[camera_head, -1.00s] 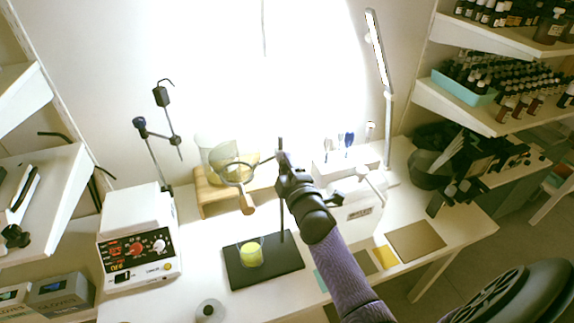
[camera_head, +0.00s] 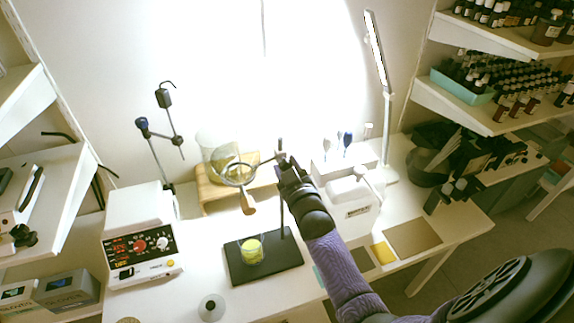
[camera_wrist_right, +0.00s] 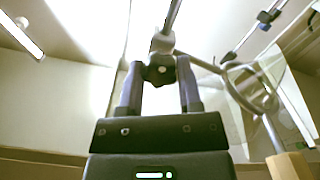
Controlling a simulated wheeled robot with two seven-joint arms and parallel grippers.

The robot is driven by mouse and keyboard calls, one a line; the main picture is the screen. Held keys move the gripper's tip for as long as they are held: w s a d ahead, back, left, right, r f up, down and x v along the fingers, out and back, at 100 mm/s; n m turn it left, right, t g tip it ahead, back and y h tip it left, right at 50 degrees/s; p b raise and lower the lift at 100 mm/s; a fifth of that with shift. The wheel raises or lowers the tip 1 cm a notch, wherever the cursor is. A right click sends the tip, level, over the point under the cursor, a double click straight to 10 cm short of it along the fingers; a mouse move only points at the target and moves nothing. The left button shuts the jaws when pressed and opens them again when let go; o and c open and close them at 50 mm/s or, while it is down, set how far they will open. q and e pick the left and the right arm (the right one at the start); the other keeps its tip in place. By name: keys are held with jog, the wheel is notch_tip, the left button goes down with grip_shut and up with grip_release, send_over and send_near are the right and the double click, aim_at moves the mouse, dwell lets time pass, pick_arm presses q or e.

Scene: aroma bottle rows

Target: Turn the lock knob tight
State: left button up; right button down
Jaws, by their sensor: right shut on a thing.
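The lock knob (camera_wrist_right: 160,72) is a dark knob on a clamp block of the upright rod (camera_wrist_right: 170,22), in the right wrist view. My right gripper (camera_wrist_right: 160,84) is shut on it, with one finger at each side. In the head view my right gripper (camera_head: 281,168) is at the upper part of the stand's rod (camera_head: 280,145) and hides the knob. The ring (camera_head: 238,174) reaches left from the rod and also shows in the wrist view (camera_wrist_right: 250,88). My left gripper is not in view.
A beaker of yellow liquid (camera_head: 251,252) stands on the black stand base (camera_head: 284,262). A clear glass vessel (camera_head: 212,150) and a wooden stand (camera_head: 214,197) are behind the ring. A hotplate device (camera_head: 140,250) is at left, a white scale (camera_head: 352,205) at right.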

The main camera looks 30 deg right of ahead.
jog(key=shift+m, duration=0.6)
jog(key=shift+c, duration=1.4)
grip_release()
jog(key=p+v, duration=0.1)
jog(key=v, duration=0.9)
jog(key=shift+p, duration=0.3)
